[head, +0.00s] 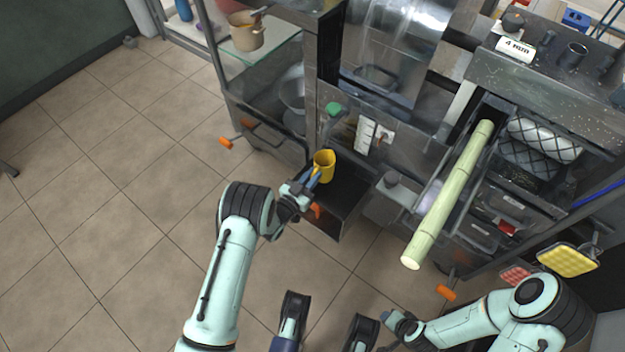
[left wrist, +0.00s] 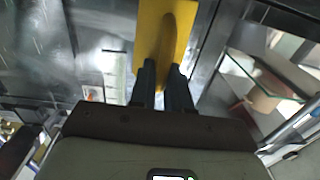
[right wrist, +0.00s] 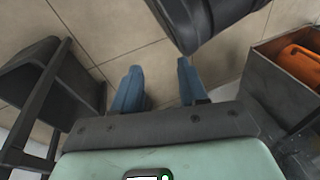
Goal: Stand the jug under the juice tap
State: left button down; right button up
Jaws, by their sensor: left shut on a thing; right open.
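The yellow jug (head: 324,164) is upright at the dark shelf on the front of the press; whether its base touches the shelf I cannot tell. My left gripper (head: 313,178) is shut on it from the near left side. The green tap handle (head: 333,109) is above and slightly behind the jug. The tap's spout is not clear. My right gripper (right wrist: 158,85) is open and empty, with floor tiles beyond it.
A sugarcane stalk (head: 455,190) slants out of the press toward the front. A glass shelf with a beige pot (head: 246,38) stands at the back left. The tiled floor (head: 110,200) at left is clear.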

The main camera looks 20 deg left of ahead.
pick_arm(q)
jog(key=shift+f, duration=0.8)
pick_arm(e)
jog(key=shift+s+d+f, duration=0.1)
jog(key=shift+s+f, duration=0.45)
jog(key=shift+s, duration=0.05)
pick_arm(q)
jog(key=shift+f, duration=0.15)
jog(key=c, duration=1.1)
grip_release()
pick_arm(e)
jog(key=shift+s+f+g, duration=0.15)
jog(key=shift+s+g, duration=0.05)
jog(key=shift+g, duration=0.1)
